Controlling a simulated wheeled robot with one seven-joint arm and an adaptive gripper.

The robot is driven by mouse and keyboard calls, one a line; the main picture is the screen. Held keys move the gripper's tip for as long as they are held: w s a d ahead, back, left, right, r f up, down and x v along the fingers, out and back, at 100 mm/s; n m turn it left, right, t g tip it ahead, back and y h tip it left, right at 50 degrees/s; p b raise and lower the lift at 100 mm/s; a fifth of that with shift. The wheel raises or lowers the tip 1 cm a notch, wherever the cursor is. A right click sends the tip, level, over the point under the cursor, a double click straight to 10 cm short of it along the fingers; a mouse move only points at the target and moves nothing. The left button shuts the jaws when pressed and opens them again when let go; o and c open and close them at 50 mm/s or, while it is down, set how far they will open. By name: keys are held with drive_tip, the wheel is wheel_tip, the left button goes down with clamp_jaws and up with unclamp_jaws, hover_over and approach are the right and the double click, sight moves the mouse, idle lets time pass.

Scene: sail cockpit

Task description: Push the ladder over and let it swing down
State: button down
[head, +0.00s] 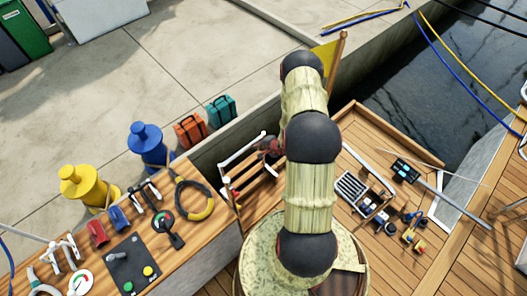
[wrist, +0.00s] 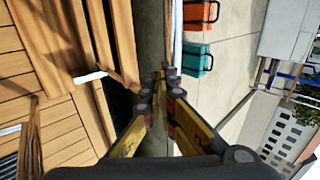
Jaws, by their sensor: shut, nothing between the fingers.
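The ladder (head: 243,149), with white tube rails and wooden treads, stands folded up at the gap between the cockpit and the quay in the head view. My arm covers its right part. My gripper (head: 268,146) is at the ladder's upper right end, partly hidden by my arm. In the wrist view my gripper (wrist: 166,76) is shut with nothing between its fingers, and its tips point along the gap. Wooden boards (wrist: 118,40) lie just left of the fingers there. I cannot tell whether the fingers touch the ladder.
A wooden bench (head: 205,235) at left carries a hose coil and fittings. Orange (head: 190,130) and teal (head: 222,110) cases and blue (head: 146,140) and yellow (head: 88,185) bollards stand on the quay. A tray of gear (head: 352,186) lies on the right deck. Water is at upper right.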

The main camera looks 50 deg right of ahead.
drive_tip(key=shift+w, duration=0.35)
